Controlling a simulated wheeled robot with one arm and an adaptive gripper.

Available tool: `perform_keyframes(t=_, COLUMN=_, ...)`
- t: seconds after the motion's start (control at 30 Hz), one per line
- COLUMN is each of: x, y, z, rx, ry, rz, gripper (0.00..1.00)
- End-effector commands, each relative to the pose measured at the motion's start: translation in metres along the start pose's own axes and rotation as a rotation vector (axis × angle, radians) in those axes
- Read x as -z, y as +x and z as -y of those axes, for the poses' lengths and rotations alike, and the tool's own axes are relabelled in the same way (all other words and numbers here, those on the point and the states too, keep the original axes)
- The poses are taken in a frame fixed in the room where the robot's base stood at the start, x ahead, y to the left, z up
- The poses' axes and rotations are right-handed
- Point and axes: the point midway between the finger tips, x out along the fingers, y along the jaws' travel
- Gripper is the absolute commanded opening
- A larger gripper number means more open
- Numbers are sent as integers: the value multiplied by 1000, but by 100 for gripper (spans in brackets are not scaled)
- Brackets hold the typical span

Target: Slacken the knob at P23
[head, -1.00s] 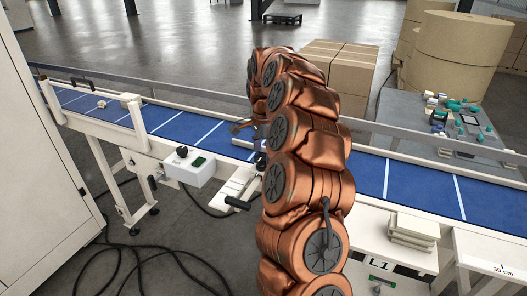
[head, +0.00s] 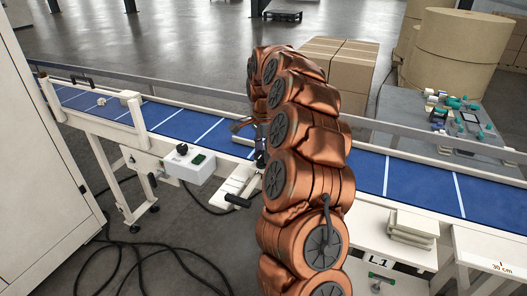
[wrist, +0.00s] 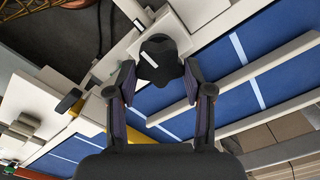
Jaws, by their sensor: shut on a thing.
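A black lobed knob (wrist: 158,62) with a white stripe on its face sits on a pale bracket beside the blue conveyor in the wrist view. The two fingers of my gripper (wrist: 158,82) stand on either side of it and are shut on it. In the head view my copper-coloured arm hides the knob and most of the gripper; only a dark bit of the gripper (head: 261,143) shows at the arm's left edge. I cannot read a P23 label in either view.
The blue conveyor (head: 425,187) with white rails runs across behind my arm. A white control box (head: 190,168) and a black-handled lever (head: 238,201) are on its near side. Cartons (head: 335,75) and large paper rolls (head: 455,50) stand behind. Cables (head: 150,262) lie on the floor.

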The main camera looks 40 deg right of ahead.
Motion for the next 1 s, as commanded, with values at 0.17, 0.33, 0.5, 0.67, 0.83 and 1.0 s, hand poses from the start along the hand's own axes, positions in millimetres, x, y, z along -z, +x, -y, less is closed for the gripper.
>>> perform_keyframes(t=0.17, x=0, y=1, z=0, rx=-1, ry=-11, rz=0, gripper=16)
perform_keyframes(t=0.33, x=0, y=3, z=0, rx=0, ry=-62, rz=1, gripper=16)
perform_keyframes(t=0.5, x=1, y=4, z=2, rx=5, ry=-167, rz=-3, gripper=16)
perform_keyframes(t=0.67, x=0, y=5, z=2, rx=1, ry=-308, rz=0, gripper=16)
perform_keyframes(t=0.83, x=0, y=4, z=4, rx=4, ry=-469, rz=-2, gripper=16)
perform_keyframes(t=1.0, x=-1, y=4, z=4, rx=-1, ry=-631, rz=1, gripper=16)
